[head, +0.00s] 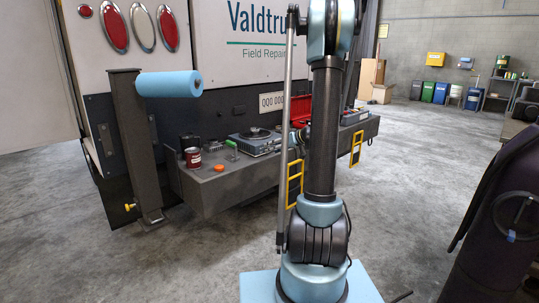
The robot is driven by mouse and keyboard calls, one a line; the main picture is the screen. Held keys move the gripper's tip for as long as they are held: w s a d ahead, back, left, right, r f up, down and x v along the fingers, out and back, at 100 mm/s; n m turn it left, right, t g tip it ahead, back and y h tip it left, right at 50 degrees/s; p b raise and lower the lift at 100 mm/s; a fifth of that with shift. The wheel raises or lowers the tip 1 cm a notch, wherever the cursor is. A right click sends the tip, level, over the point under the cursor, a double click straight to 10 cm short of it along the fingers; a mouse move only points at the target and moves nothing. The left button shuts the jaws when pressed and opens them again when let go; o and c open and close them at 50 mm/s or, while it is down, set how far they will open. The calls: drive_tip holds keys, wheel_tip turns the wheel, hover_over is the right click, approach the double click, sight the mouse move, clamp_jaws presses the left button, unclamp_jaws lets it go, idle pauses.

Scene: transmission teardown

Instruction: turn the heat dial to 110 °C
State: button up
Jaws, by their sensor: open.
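A grey-blue heater unit (258,143) with a dark round top stands on the grey rear bumper shelf of the truck, left of my arm. Small controls show along its front, but they are too small for me to tell which is the heat dial or what it is set to. My arm rises in the middle of the head view and leaves the picture at the top.
On the shelf (225,190) are a dark red can (193,158), an orange cap (219,168), a green-handled tool (231,148) and an open red case (301,108), partly behind my arm. A post with a blue roll (168,84) stands at left. The floor in front is clear.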

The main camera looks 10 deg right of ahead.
drive_tip(key=w+d+f+n+t+y, duration=0.15)
drive_tip(key=w+d+f+t, duration=0.45)
drive_tip(key=w+d+f, duration=0.75)
drive_tip(key=x, duration=1.7)
drive_tip(key=shift+w+a+r, duration=0.25)
drive_tip(key=shift+a+r, duration=0.05)
drive_tip(key=shift+r, duration=0.2)
